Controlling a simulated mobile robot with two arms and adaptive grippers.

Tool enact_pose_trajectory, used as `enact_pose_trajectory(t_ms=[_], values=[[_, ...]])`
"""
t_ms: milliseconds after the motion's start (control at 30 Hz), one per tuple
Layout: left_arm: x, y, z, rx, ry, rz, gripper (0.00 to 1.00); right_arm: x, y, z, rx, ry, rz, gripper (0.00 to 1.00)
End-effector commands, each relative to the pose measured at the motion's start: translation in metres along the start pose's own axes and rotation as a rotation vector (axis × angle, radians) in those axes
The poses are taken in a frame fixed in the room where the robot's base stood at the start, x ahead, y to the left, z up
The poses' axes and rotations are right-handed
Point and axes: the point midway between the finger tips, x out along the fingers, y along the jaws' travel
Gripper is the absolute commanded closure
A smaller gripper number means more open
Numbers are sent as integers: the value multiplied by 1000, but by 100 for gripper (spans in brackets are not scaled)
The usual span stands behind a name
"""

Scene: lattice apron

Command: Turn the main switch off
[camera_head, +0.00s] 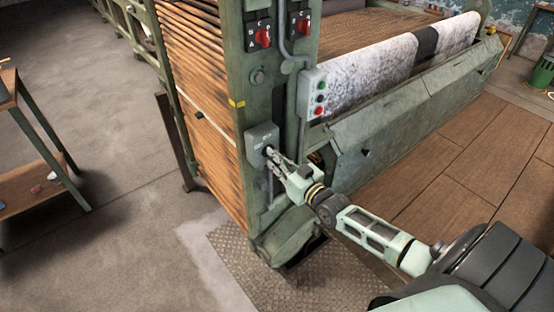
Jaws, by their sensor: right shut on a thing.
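The main switch box (261,138) is a small grey-green box on the front post of the big green machine. It has a dark handle or knob at its lower right, mostly hidden by my gripper, so its position cannot be read. My right gripper (273,155) reaches in from the lower right with its fingers at the box's front. It is shut on the switch handle. My left gripper is not in view.
Above are two red rotary knobs (263,37) on dark plates and a grey push-button box (312,95) with green and red buttons. A wooden shelf table (36,195) stands at left. Concrete floor between is clear.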

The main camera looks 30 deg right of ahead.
Motion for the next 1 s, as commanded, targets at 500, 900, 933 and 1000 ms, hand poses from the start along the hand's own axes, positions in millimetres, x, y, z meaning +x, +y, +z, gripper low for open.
enact_pose_trajectory(t_ms=[500,900,933,1000], values=[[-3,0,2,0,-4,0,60,0,0,0,-50,-1,1,100],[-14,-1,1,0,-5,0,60,0,1,-1,-346,-2,1,100],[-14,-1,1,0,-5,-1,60,0,2,-1,-375,-2,1,100],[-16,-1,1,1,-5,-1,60,0,2,-1,-441,-1,1,100]])
